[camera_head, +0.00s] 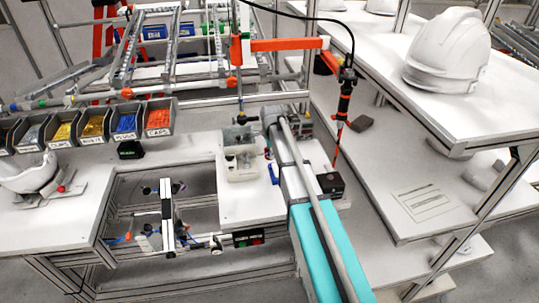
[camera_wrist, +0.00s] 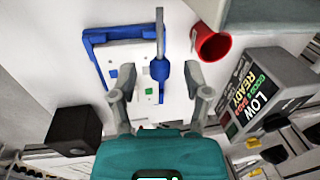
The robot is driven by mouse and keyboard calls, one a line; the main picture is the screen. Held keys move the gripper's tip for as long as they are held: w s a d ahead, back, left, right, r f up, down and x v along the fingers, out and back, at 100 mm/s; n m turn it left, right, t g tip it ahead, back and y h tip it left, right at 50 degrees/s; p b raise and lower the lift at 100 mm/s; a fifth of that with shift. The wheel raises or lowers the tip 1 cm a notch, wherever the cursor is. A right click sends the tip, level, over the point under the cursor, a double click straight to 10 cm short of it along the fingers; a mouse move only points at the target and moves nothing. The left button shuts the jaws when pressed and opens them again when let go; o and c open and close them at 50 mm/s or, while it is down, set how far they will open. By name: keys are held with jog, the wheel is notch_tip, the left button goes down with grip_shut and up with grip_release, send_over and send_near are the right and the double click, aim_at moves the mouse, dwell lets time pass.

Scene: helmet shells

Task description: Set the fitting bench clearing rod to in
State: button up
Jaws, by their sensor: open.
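In the wrist view a thin grey rod (camera_wrist: 160,28) with a blue knob or collar (camera_wrist: 160,70) stands out over a white plate with a blue frame (camera_wrist: 97,62). It looks like the clearing rod; no label on it is readable. My gripper (camera_wrist: 156,88) is open, with one grey finger on each side of the blue knob and a gap on both sides. I cannot tell whether the knob lies deep between the fingers or beyond the tips. In the head view my arm covers the gripper, and only a small blue part (camera_head: 273,173) shows beside it on the fitting bench (camera_head: 240,203).
A red cup (camera_wrist: 211,42), a dark block (camera_wrist: 75,130) and a labelled grey box (camera_wrist: 265,90) stand around the plate. A clear tray (camera_head: 241,160) lies left of my arm. Colour-filled bins (camera_head: 124,120) line the bench back. A shelf with white helmet shells (camera_head: 447,50) is at right.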

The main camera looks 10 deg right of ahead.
jog(key=shift+f, duration=0.1)
dwell(0.3)
grip_shut()
